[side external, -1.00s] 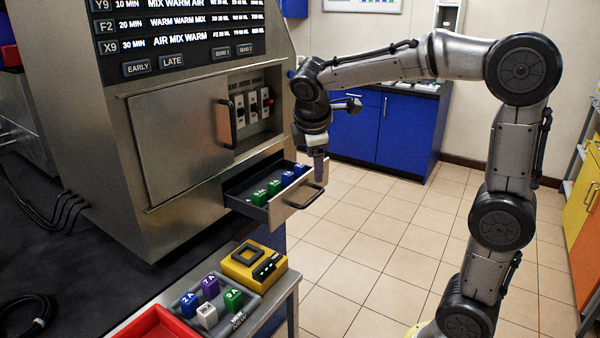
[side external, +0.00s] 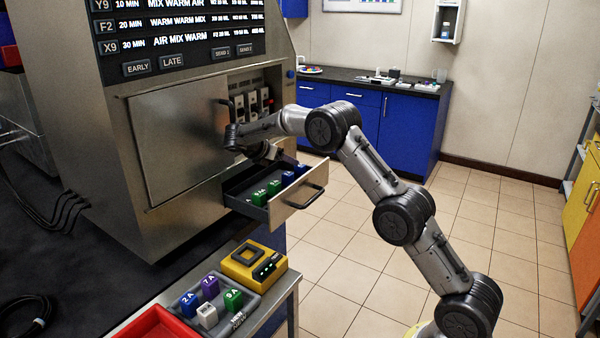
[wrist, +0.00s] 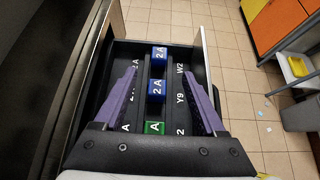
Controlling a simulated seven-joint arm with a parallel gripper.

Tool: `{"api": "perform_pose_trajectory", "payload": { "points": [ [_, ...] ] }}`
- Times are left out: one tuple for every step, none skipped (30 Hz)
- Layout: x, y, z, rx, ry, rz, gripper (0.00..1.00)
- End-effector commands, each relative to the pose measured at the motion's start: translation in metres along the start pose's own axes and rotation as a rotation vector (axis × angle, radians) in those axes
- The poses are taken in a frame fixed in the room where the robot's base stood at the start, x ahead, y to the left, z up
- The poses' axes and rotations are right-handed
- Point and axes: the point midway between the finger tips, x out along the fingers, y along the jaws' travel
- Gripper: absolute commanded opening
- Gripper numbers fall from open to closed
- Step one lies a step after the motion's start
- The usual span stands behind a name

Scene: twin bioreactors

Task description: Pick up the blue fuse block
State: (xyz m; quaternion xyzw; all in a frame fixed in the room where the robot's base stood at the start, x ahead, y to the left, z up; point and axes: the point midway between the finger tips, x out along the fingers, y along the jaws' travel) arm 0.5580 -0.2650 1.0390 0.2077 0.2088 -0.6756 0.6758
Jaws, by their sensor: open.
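Two blue fuse blocks marked 2A sit in the open drawer, the nearer one (wrist: 156,90) and the farther one (wrist: 159,52) in the wrist view. In the side external view they show at the drawer's right part (side external: 288,176). A green block (wrist: 153,128) is in the same row. My gripper (wrist: 162,78) is open and empty, its purple fingers spread either side of the row in the wrist view. In the side external view my gripper (side external: 274,154) is above the drawer, partly hidden by its own wrist. Another blue 2A block (side external: 189,303) stands in the grey tray.
The drawer (side external: 283,214) has raised walls and a handle on its front. The steel machine cabinet (side external: 178,135) rises close behind it. Below are a yellow device (side external: 240,270), a red tray (side external: 158,326), and purple (side external: 209,287), white (side external: 207,315) and green (side external: 233,299) blocks.

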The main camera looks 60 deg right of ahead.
Motion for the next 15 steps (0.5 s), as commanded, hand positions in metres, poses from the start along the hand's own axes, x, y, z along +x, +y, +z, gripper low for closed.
{"api": "perform_pose_trajectory", "payload": {
  "points": [
    [0.011, -0.001, -0.001, 0.0, 0.001, -0.004, 0.72],
    [0.016, -0.001, 0.0, 0.0, 0.0, -0.004, 0.72],
    [0.023, -0.001, 0.0, 0.0, 0.0, -0.003, 0.72],
    [0.027, -0.001, -0.001, 0.0, 0.001, -0.003, 0.72],
    [0.032, -0.001, -0.001, 0.0, 0.001, -0.004, 0.72],
    [0.037, -0.001, -0.001, 0.0, 0.001, -0.003, 0.72],
    [0.04, -0.001, -0.001, 0.001, 0.002, -0.002, 0.72],
    [0.043, -0.001, -0.001, 0.001, 0.002, -0.001, 0.72],
    [0.045, 0.0, -0.001, 0.001, 0.002, -0.001, 0.72],
    [0.047, 0.0, -0.001, 0.001, 0.002, -0.001, 0.72],
    [0.048, 0.0, -0.001, 0.001, 0.002, -0.001, 0.72],
    [0.05, -0.001, -0.001, 0.001, 0.002, -0.001, 0.72],
    [0.052, -0.001, -0.001, 0.001, 0.002, -0.002, 0.72],
    [0.055, -0.001, -0.001, 0.001, 0.002, -0.002, 0.72],
    [0.06, -0.001, -0.001, 0.001, 0.002, -0.002, 0.72]
  ]
}}
